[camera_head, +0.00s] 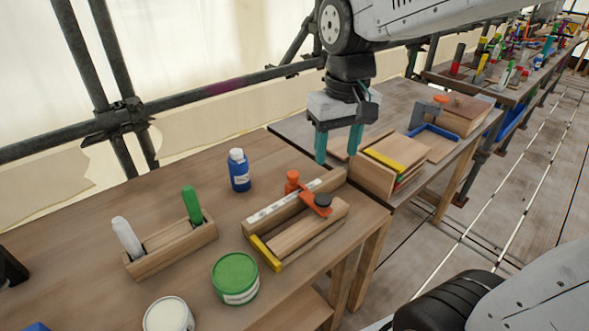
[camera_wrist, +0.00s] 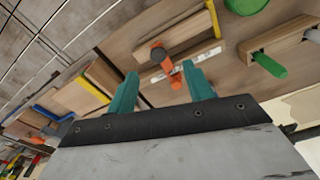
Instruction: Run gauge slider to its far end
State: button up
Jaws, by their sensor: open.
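The gauge is a wooden frame (camera_head: 262,223) with a white marked scale strip along its back rail and a yellow end piece (camera_head: 265,253) at its near left end. The slider also shows in the wrist view (camera_wrist: 158,53), ahead of the fingers. My gripper (camera_head: 338,159) has teal fingers spread apart and empty. It hangs above the back right of the gauge, apart from the slider.
A blue bottle (camera_head: 239,170) stands behind the gauge. A wooden holder (camera_head: 174,246) with green and white handles stands left. A green tin (camera_head: 235,278) and a white tin (camera_head: 169,315) are in front. A wooden box (camera_head: 372,178) with boards stands right. Bare table lies between holder and gauge.

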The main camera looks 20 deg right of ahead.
send_near(293, 173)
jog(key=shift+f+g, duration=0.35)
jog(key=shift+g, duration=0.05)
jog(key=shift+w+f, duration=0.2)
jog(key=shift+f, duration=0.1)
notch_tip(293, 173, down, 8)
jog(key=shift+r, duration=0.2)
grip_shut()
jog(key=shift+w, duration=0.1)
